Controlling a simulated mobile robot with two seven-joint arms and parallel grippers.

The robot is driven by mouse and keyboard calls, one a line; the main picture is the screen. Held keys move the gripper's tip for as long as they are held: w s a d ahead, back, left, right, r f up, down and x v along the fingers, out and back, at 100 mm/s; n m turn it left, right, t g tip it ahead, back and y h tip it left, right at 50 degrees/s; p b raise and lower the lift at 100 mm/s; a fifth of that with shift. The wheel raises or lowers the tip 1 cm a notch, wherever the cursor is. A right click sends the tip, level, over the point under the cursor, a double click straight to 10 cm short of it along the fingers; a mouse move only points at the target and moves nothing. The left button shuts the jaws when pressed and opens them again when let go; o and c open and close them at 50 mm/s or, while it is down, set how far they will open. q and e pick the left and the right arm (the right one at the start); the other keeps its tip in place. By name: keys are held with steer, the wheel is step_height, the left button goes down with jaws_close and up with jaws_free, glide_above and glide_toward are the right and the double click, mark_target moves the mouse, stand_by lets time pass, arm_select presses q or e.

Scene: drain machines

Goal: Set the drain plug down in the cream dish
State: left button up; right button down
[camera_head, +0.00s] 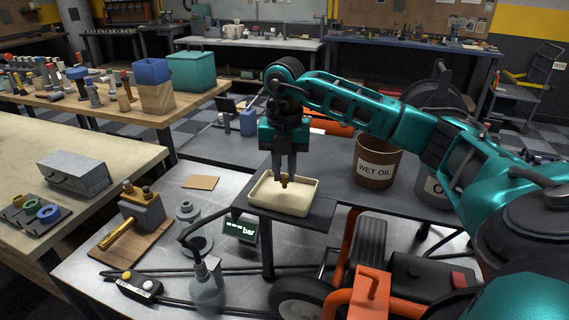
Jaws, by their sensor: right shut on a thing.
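The cream dish (267,202) is a shallow rectangular tray on a dark raised stand in the middle of the view. My right gripper (284,172) points straight down above the dish, its arm coming in from the right. It is shut on the small brass drain plug (285,182), which hangs upright between the fingertips. The plug is over the middle of the dish; I cannot tell whether it touches the floor of the dish. My left gripper is not in view.
A pressure display (241,230) and a grey bottle (207,287) stand left of and below the stand. A brass-handled valve block (142,209) sits on a wooden board further left. The WET OIL bin (376,163) stands right of the dish. Orange machine parts (371,292) lie in front.

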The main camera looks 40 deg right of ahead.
steer(key=shift+f+b, duration=0.45)
steer(key=shift+f, duration=0.5)
steer(key=c, duration=0.9)
jaws_free()
steer(key=shift+c, duration=0.2)
step_height(320, 180, up, 8)
steer(key=shift+r+p, duration=0.15)
steer(key=shift+p, duration=0.15)
step_height(320, 180, up, 5)
steer(key=shift+f+p, duration=0.2)
steer(key=shift+p, duration=0.7)
